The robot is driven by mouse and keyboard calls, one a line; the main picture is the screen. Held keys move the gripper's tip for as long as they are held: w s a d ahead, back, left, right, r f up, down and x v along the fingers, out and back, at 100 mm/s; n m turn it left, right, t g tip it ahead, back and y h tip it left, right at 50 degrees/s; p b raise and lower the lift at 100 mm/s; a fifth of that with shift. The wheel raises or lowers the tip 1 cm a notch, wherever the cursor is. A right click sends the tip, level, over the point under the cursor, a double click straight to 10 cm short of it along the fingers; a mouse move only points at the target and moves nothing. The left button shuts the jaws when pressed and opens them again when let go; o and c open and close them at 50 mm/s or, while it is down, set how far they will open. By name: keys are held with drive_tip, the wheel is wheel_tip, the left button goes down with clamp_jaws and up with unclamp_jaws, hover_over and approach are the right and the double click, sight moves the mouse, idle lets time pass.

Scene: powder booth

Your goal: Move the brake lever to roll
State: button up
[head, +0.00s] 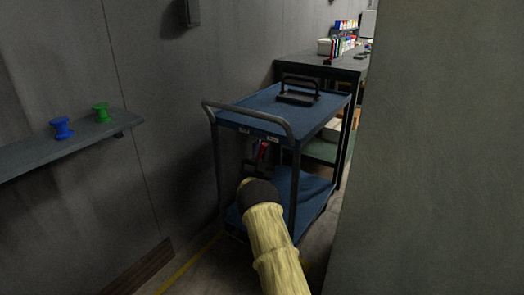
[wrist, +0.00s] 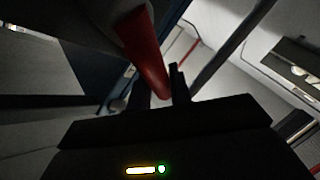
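The brake lever is a red bar. In the wrist view the red lever (wrist: 148,58) comes down from a dark rounded part at the top, and its lower end is at the fingers of my gripper (wrist: 162,90). The two dark fingers stand apart, one on each side of the lever's end; I cannot make out firm contact on both sides. In the head view a small bit of the red lever (head: 263,151) shows below the top tray of the blue cart (head: 262,103), just past my dark wrist. My wrist hides the fingers there. The lever's markings are not readable.
A wall shelf (head: 80,140) with a blue spool (head: 62,128) and a green spool (head: 101,113) is at the left. A grey wall panel (head: 440,150) stands close on the right. A dark bench (head: 325,64) with bottles is behind the cart. The floor passage is narrow.

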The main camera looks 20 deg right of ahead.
drive_tip(key=o, duration=0.3)
drive_tip(key=shift+s+d, duration=0.1)
drive_tip(key=shift+d, duration=0.05)
drive_tip(key=shift+o, duration=0.4)
drive_tip(key=p+v, duration=0.1)
drive_tip(key=v, duration=1.6)
drive_tip(key=shift+f+p, duration=0.25)
drive_tip(key=shift+p, duration=0.1)
drive_tip(key=shift+a, duration=0.2)
